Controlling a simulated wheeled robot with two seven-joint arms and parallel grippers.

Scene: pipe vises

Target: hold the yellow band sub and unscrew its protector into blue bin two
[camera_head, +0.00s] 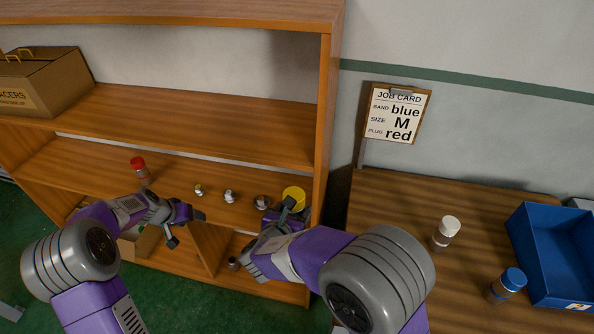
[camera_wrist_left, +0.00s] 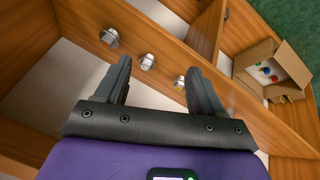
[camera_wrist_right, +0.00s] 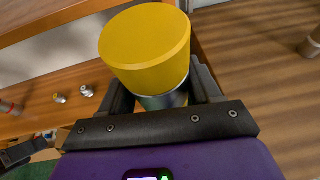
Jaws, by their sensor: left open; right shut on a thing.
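The yellow-topped part (camera_head: 294,197) is at the right end of the shelf unit's lower board. In the right wrist view its wide yellow top (camera_wrist_right: 145,48) sits above a narrower metallic and greenish body (camera_wrist_right: 165,100). My right gripper (camera_head: 283,213) is shut on that body, just below the yellow top. I cannot tell whether the part is clear of the board. My left gripper (camera_head: 187,228) is open and empty, in front of the shelf to the left. A blue bin (camera_head: 540,262) stands on the right table; its label is too small to read.
Several small metal fittings (camera_head: 229,197) and a red-topped part (camera_head: 138,167) stand along the lower board. A white-topped part (camera_head: 445,232) and a blue-topped part (camera_head: 507,284) stand on the right table (camera_head: 400,210). An open cardboard box (camera_wrist_left: 291,66) holds small coloured pieces.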

